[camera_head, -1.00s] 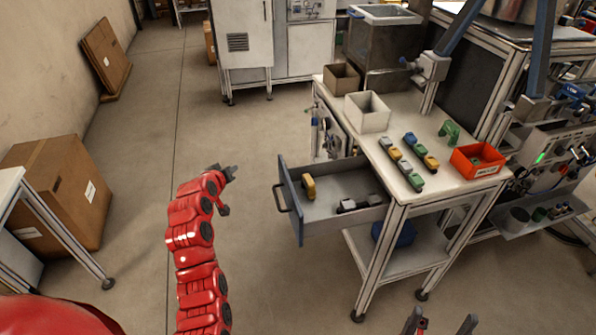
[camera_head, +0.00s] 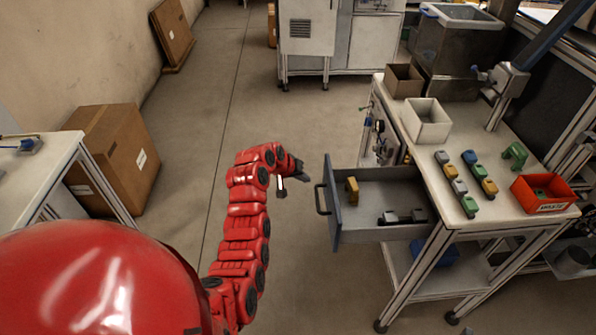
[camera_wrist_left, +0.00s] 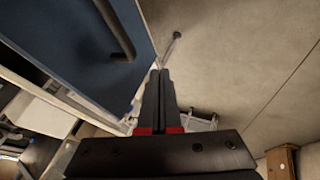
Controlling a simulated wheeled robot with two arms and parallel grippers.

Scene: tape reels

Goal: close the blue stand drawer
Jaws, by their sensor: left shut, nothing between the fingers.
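The blue-fronted stand drawer (camera_head: 334,203) is pulled out to the left from the white-topped stand (camera_head: 450,196). Its dark handle (camera_head: 321,199) is on the outer face. A yellow piece and several dark and grey pieces lie inside it. My left gripper (camera_head: 302,168) is shut and empty, just left of the drawer front and apart from the handle. In the left wrist view the shut fingers (camera_wrist_left: 159,82) point past the blue front panel (camera_wrist_left: 92,45), with the handle (camera_wrist_left: 117,32) at the upper left. My right gripper is not in view.
On the stand top are a white bin (camera_head: 426,121), a brown bin (camera_head: 404,80), a red bin (camera_head: 544,194) and several small colored pieces. A cardboard box (camera_head: 115,160) and another table (camera_head: 40,172) stand at the left. The floor left of the drawer is clear.

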